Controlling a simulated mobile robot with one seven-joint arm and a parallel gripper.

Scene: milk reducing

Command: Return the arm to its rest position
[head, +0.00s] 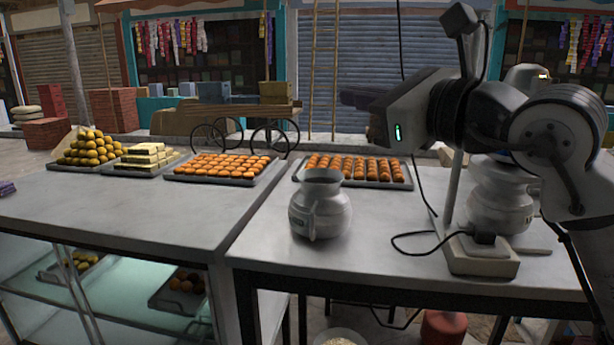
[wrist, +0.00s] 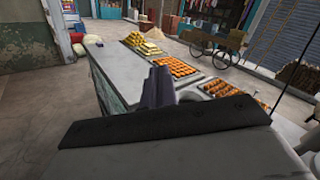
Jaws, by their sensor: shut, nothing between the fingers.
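My arm reaches in from the right of the head view, bent, with its wrist raised above the right-hand table.
Trays of orange sweets (head: 222,167) (head: 358,168) line the back edges. The left counter (head: 130,215) has a wide clear top.

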